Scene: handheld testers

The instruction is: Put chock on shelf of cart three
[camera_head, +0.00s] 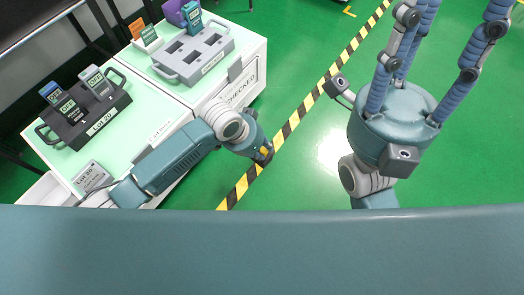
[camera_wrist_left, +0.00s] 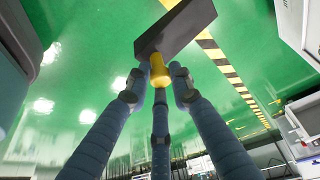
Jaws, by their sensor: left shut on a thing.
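The chock shows in the left wrist view as a dark grey slab (camera_wrist_left: 176,27) with a yellow knob (camera_wrist_left: 159,70). The three blue fingers of my left gripper (camera_wrist_left: 158,84) close around the knob and hold it above the green floor. In the head view the left gripper (camera_head: 262,152) is small beside the white units, with a little yellow and dark grey showing at its end. My right gripper (camera_head: 440,50) points up the picture with its fingers spread; its fingertips are cut off by the top edge. I cannot tell which unit is cart three.
Two white units with pale green tops stand at left. A yellow-black stripe (camera_head: 290,125) crosses open floor. A dark bench (camera_head: 30,25) is top left.

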